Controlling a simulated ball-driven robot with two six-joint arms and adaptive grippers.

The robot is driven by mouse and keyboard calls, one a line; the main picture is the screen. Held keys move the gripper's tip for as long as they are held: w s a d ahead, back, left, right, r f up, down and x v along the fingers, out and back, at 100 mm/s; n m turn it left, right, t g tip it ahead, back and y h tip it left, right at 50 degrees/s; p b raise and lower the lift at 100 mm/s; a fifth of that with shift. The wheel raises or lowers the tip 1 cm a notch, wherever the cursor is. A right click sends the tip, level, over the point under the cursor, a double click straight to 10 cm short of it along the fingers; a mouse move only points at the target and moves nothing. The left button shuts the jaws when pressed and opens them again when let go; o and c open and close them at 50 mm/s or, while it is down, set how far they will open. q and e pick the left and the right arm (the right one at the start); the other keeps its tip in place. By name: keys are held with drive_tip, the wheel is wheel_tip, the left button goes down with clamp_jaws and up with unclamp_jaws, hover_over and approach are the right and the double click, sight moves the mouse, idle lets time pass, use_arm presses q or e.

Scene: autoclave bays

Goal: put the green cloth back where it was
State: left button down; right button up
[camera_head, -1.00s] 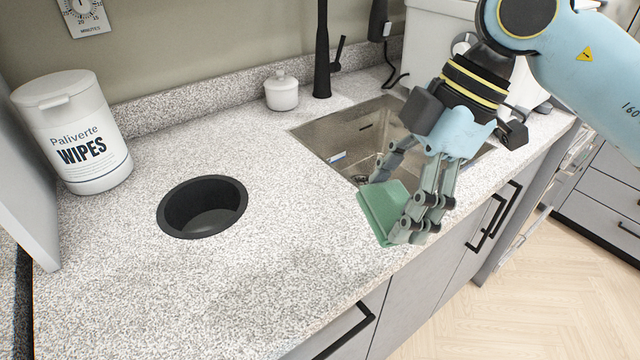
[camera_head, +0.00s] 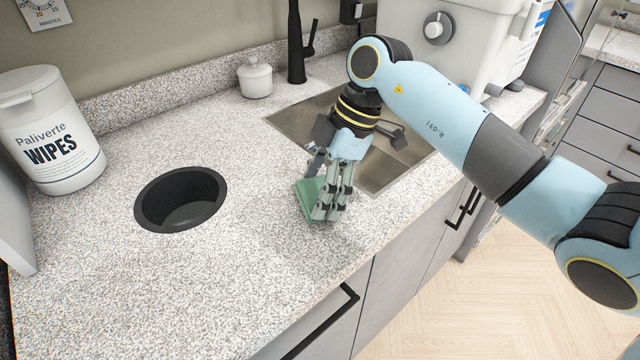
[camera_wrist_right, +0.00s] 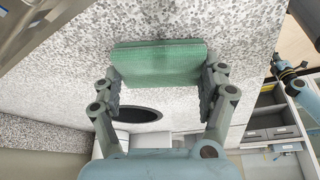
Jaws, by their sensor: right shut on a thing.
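The green cloth (camera_head: 306,190) is a folded pad at the counter's surface, just left of the sink's front corner. It also shows in the right wrist view (camera_wrist_right: 160,64), between the two fingers. My right gripper (camera_head: 328,200) points down and is shut on the cloth. The fingers hide part of the cloth in the head view. I cannot tell whether the cloth rests on the counter or hangs just above it. My left gripper is not in view.
The speckled counter (camera_head: 240,270) is clear in front. A round black hole (camera_head: 182,200) lies to the left. The steel sink (camera_head: 400,165) is behind and right. A wipes tub (camera_head: 50,130), a white lidded jar (camera_head: 255,78) and a black tap (camera_head: 296,40) stand at the back.

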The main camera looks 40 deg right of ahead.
drive_tip(key=o, duration=1.2)
drive_tip(key=shift+f, duration=0.1)
drive_tip(key=v, duration=1.2)
drive_tip(key=shift+a, duration=0.1)
